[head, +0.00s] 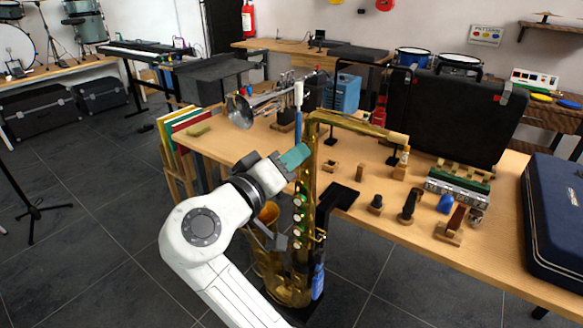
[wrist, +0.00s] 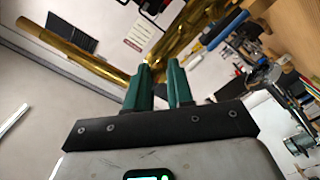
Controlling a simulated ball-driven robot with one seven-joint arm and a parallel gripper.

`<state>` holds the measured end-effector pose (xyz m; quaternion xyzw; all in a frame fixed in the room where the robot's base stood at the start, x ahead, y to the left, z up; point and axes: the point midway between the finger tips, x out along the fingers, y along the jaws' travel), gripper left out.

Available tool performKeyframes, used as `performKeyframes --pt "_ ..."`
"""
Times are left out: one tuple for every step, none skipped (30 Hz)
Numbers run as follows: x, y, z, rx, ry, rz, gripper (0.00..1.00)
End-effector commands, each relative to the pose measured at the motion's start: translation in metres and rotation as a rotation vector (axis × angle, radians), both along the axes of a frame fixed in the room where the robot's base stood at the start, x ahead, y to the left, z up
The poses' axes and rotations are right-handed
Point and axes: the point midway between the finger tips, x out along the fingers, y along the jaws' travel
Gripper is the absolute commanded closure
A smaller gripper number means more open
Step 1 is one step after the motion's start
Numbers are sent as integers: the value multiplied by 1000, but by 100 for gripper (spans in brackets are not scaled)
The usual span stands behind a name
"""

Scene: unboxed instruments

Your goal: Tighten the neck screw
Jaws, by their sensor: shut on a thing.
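A gold saxophone (head: 300,215) stands upright at the front edge of the workbench. Its neck (head: 355,126) sits on top of the body and points right. In the wrist view the neck (wrist: 80,50) is a gold tube coming in from the upper left. My gripper (head: 297,155), with teal fingers, is at the top of the body, just below the neck joint. In the wrist view its fingers (wrist: 161,68) are close together with a narrow gap, their tips at the gold joint. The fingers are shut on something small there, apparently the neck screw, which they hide.
The workbench (head: 270,142) holds a silver trumpet (head: 265,103), small wooden stands and several small parts. A black case (head: 445,112) stands behind the neck, and a dark blue case (head: 555,220) lies at the right. Open dark floor (head: 110,225) lies to the left.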

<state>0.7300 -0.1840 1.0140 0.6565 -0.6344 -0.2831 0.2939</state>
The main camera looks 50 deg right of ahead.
Motion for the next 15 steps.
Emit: performKeyframes --pt "-1 0 -4 5 -11 -2 100" --pt "0 0 -4 5 -18 -2 100" --pt "0 0 -4 6 -26 -2 100" --pt "-1 0 -3 6 -31 -2 100" --pt "-1 0 -3 7 -35 -3 100" --pt "-1 0 -3 7 -40 -3 100" --pt "-1 0 -3 7 -42 -3 100" --pt "-1 0 -3 7 -44 -3 100" --pt "-1 0 -3 7 -45 -3 100" --pt "-1 0 -3 7 -46 -3 100" --pt "-1 0 -3 7 -46 -3 100" --pt "-1 0 -3 7 -46 -3 100" --pt "-1 0 -3 8 -46 -4 100" --pt "-1 0 -3 8 -46 -4 100" --pt "-1 0 -3 8 -46 -4 100"
